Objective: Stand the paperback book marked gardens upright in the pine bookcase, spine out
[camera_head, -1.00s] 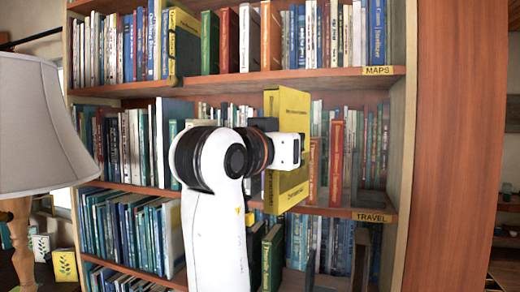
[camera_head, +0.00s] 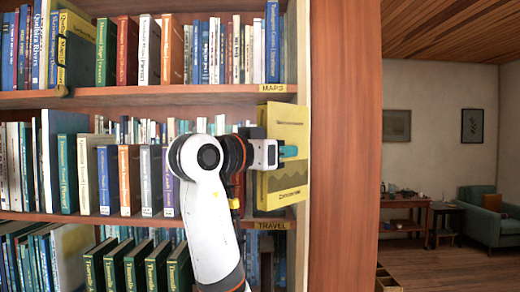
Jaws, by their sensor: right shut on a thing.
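A yellow book (camera_head: 288,118) is at the right end of the middle shelf of the bookcase (camera_head: 345,150), upright, with its printed cover turned toward me. The print is too small to read surely as gardens. My right gripper (camera_head: 277,152) is shut on the book, its fingers across the cover at mid height. I cannot tell whether the book's bottom rests on the shelf or how far in it is. My arm hides part of the shelf left of it. My left gripper is not in view.
The shelf edge under the book bears a TRAVEL label (camera_head: 271,226); the one above bears a MAPS label (camera_head: 273,88). Several coloured books (camera_head: 129,180) stand on the same shelf at left. Another yellow book (camera_head: 76,50) stands top left. A room with an armchair (camera_head: 490,215) opens at right.

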